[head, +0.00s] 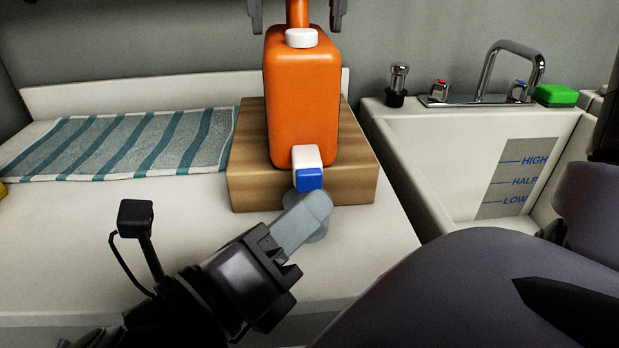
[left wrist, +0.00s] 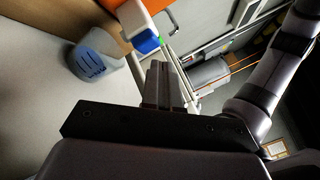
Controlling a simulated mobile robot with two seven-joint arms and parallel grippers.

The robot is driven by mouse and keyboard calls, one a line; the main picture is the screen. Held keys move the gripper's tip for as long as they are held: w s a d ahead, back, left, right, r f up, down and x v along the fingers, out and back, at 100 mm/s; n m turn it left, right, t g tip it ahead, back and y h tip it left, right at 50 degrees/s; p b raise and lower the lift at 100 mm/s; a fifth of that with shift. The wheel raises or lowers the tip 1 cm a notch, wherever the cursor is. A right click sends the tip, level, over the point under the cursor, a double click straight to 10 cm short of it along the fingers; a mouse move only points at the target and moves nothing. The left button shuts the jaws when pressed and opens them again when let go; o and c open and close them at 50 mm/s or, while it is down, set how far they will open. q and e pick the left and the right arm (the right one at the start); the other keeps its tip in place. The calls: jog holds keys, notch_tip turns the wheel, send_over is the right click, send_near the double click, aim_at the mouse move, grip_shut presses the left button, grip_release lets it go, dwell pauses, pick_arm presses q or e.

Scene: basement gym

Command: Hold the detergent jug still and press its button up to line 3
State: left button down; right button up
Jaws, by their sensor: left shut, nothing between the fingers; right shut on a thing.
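The orange detergent jug (head: 302,95) with a white cap stands on a wooden block. Its white spout has a blue button (head: 309,180), also visible in the left wrist view (left wrist: 148,45). A small translucent cup (left wrist: 95,55) with dark blue marks stands below the spout. It looks bluish, but I cannot read its level; in the head view my left gripper mostly hides it. My left gripper (head: 318,205) is shut and empty, its tips just below and in front of the button. My right gripper (head: 297,14), cut off at the top edge, is shut on the jug's orange handle.
The wooden block (head: 250,180) sits on a white counter (head: 70,235). A striped towel (head: 120,145) lies left of it. At right is a sink (head: 425,140) with a faucet (head: 490,75), a green sponge (head: 556,95) and a level label. The counter's front left is clear.

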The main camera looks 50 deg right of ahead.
pick_arm(q)
jog(key=shift+w+d, duration=0.1)
jog(key=shift+w+d, duration=0.2)
jog(key=shift+w+d, duration=0.35)
jog(key=shift+w, duration=0.2)
dwell(1.1)
jog(key=shift+s+a, duration=0.7)
jog(key=shift+s, duration=0.1)
jog(key=shift+s+a, duration=0.8)
jog(key=shift+s, duration=0.2)
jog(key=shift+s+a, duration=0.8)
jog(key=shift+s, duration=0.15)
dwell(1.1)
jog(key=shift+s+a, duration=0.6)
jog(key=shift+s, duration=0.2)
jog(key=shift+s+a, duration=0.6)
jog(key=shift+s, duration=0.15)
